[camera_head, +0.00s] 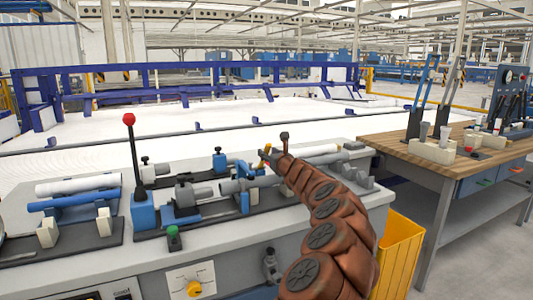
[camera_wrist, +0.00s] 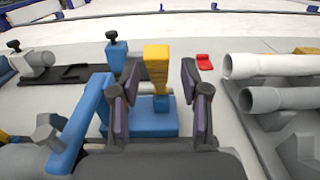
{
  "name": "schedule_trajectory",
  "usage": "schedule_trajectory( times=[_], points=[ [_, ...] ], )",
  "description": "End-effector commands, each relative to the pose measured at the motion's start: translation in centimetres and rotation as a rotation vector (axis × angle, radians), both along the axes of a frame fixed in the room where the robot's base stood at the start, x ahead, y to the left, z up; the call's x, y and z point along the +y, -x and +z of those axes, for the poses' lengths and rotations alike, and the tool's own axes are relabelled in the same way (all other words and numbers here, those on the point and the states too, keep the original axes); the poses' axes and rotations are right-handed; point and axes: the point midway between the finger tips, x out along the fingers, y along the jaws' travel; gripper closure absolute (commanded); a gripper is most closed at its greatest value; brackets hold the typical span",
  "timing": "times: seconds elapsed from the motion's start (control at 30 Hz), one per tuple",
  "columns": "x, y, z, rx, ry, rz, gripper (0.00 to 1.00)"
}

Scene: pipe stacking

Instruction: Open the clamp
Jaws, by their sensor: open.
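The clamp shows in the wrist view as a blue base (camera_wrist: 148,122) with an upright yellow handle (camera_wrist: 157,68). In the head view, yellow parts by the arm's end (camera_head: 265,153) appear to belong to it, partly hidden. My gripper (camera_wrist: 160,78) is open. One dark finger stands on each side of the yellow handle, with visible gaps on both sides. I cannot tell how far the fingers are from the handle in depth. In the head view, my gripper (camera_head: 281,146) is over the bench beside the clamp, its fingers too small to make out.
A blue bar (camera_wrist: 84,122) stands left of the gripper. White pipes (camera_wrist: 272,66) lie on the right. A red piece (camera_wrist: 204,61) lies behind. A red-knobbed lever (camera_head: 130,120) rises from the grey bench (camera_head: 120,258). A yellow bin (camera_head: 399,255) stands at the bench's right.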

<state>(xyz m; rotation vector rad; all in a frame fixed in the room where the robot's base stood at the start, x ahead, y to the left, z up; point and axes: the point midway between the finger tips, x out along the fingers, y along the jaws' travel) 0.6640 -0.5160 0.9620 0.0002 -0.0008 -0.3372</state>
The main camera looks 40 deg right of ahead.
Motion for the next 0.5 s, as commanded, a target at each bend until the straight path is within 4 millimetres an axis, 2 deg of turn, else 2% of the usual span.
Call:
schedule_trajectory(
  times=[0.2, 0.5],
  points=[
    [-0.4, -1.2, -0.2, 0.004, 0.0, -0.001, 0.54],
    [-0.5, -1.7, 0.0, 0.0, 0.001, 0.0, 0.54]
  ],
)
